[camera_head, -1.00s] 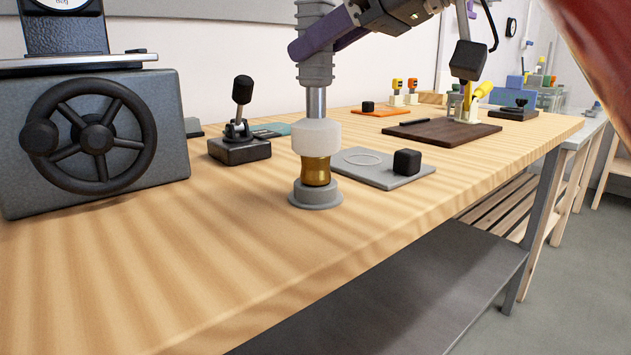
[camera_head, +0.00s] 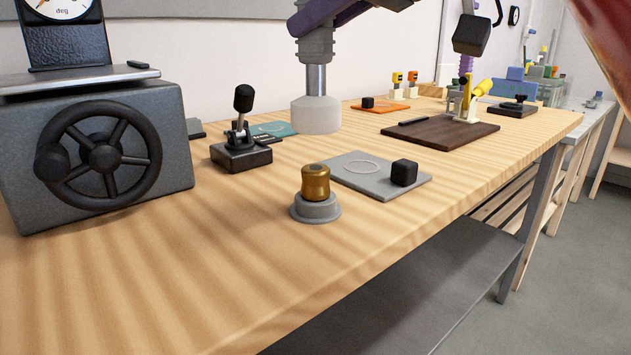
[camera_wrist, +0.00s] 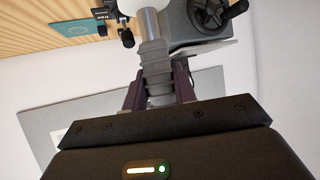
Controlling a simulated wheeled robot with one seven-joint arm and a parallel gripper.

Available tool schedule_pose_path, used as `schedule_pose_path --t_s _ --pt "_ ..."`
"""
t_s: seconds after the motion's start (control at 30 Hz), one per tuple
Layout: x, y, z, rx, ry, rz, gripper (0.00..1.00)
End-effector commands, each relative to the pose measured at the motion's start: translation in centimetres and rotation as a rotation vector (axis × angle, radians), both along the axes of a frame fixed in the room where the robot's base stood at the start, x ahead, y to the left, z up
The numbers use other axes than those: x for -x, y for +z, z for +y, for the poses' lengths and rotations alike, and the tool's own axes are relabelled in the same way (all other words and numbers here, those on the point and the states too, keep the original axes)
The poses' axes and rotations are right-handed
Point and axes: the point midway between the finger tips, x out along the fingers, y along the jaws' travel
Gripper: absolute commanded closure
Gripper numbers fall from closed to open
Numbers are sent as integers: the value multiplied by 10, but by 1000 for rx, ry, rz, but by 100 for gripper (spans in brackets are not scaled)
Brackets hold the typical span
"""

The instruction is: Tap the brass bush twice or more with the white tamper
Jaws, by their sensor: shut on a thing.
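The brass bush (camera_head: 316,182) stands upright in a round grey base (camera_head: 315,208) on the wooden bench, its top uncovered. The white tamper has a wide white head (camera_head: 316,115), a metal shaft and a grey ribbed handle (camera_head: 316,46). It hangs upright above the bush in the head view, with a clear gap between them. My gripper (camera_head: 314,20) is shut on the handle, its purple fingers partly cut off by the top edge. In the wrist view my gripper (camera_wrist: 160,88) clasps the handle between both fingers. The bush is not visible there.
A grey box with a black handwheel (camera_head: 103,152) stands at the left. A small black lever unit (camera_head: 241,150) is behind the bush. A grey plate (camera_head: 362,182) with a black cube (camera_head: 404,172) lies to its right. The bench front is clear.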

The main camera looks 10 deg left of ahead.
Motion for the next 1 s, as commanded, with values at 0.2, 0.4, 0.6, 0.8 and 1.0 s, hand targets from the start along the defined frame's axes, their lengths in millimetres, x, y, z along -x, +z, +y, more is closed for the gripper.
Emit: schedule_pose_path --t_s 0.2,0.4,0.6,0.8,1.0 --pt "0 1 0 -1 0 -2 100" --pt "0 2 0 -1 0 -2 100" --pt "0 13 0 -1 0 -2 100" --pt "0 29 0 -1 0 -2 100" --pt "0 44 0 -1 0 -2 100"
